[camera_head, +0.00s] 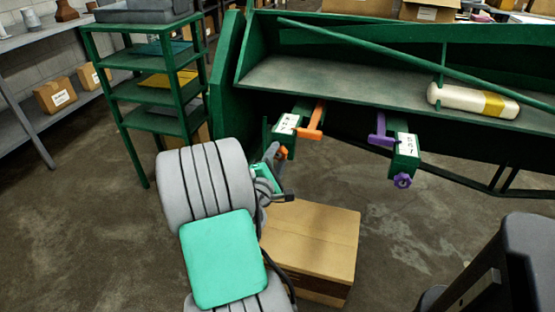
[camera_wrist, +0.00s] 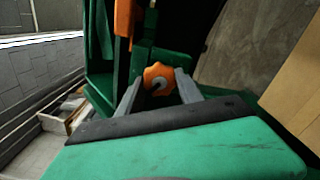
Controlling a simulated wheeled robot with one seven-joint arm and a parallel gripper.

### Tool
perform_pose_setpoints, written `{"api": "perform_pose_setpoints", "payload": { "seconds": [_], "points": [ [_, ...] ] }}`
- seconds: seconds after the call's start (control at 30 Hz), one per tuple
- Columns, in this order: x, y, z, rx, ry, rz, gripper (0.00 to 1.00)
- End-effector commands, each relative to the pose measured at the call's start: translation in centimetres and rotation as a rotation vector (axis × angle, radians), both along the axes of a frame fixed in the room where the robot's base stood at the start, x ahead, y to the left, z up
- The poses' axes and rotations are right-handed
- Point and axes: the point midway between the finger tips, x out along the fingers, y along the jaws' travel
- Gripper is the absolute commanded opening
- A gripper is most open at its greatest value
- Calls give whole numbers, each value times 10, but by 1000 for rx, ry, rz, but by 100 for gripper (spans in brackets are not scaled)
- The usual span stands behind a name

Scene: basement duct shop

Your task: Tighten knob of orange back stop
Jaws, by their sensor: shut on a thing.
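The orange back stop (camera_head: 312,126) sits on a green bracket with a white label at the front of the green machine. Its orange knob (camera_wrist: 158,78) is lobed with a grey centre and shows between my fingers in the wrist view. My gripper (camera_wrist: 158,90) is shut on this knob, one grey finger on each side. In the head view my gripper (camera_head: 272,158) is below the bracket and mostly hides the knob. A purple back stop (camera_head: 381,133) with a purple knob (camera_head: 402,181) is on a second bracket to the right.
A cardboard box (camera_head: 315,240) stands on the floor just below my gripper. A green shelf rack (camera_head: 140,90) is at the left. A white and yellow cylinder (camera_head: 470,101) lies on the machine's bed (camera_head: 350,82). Open floor (camera_head: 420,240) lies to the right.

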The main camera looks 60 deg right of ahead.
Motion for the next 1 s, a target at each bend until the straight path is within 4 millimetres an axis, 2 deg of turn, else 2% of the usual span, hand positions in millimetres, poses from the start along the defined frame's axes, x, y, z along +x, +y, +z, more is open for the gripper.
{"api": "perform_pose_setpoints", "payload": {
  "seconds": [0.7,1.0],
  "points": [
    [-1,0,-2,105,-664,-1,2],
    [0,0,-1,137,-866,-1,2]
  ]
}}
